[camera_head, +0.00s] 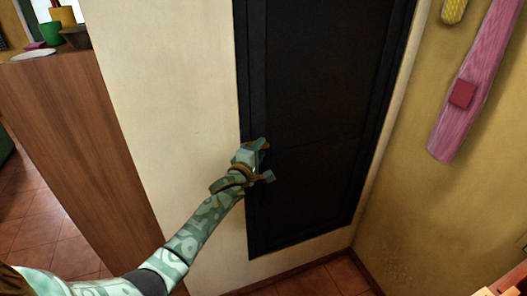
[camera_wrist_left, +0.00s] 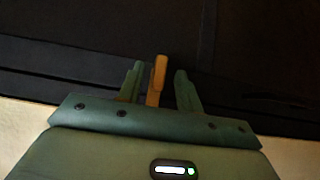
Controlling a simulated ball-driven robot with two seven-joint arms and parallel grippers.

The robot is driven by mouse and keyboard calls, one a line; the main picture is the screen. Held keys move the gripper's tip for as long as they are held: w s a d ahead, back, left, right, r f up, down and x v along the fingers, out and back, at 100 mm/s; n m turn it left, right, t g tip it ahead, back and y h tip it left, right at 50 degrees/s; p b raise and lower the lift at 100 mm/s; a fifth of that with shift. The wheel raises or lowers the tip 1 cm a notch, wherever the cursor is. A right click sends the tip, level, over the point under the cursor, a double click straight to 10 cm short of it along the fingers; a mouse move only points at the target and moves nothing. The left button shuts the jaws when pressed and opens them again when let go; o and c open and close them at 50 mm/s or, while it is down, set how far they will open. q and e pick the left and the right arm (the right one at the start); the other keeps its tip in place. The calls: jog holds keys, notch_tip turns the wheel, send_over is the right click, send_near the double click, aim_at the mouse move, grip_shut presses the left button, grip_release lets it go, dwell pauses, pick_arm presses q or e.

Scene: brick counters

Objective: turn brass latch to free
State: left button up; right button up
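The brass latch (camera_wrist_left: 158,78) shows in the left wrist view as a small upright orange-brown bar in front of the dark door. My left gripper (camera_wrist_left: 160,85) is open, with one finger on each side of the latch. The left finger is close to it; a gap shows on the right. In the head view my left gripper (camera_head: 266,161) is at the left edge of the black door (camera_head: 325,90), and I cannot clearly make out the latch there. My right gripper is not in view.
A cream wall (camera_head: 165,90) borders the door on the left. A wooden counter (camera_head: 75,130) with a plate (camera_head: 33,54) and a green cup (camera_head: 51,33) stands further left. A pink board (camera_head: 472,85) hangs on the right wall. Tiled floor shows below.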

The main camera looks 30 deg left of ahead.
pick_arm(q)
jog(key=shift+w+a+b, duration=0.1)
jog(key=shift+w+b, duration=0.2)
jog(key=shift+w, duration=0.9)
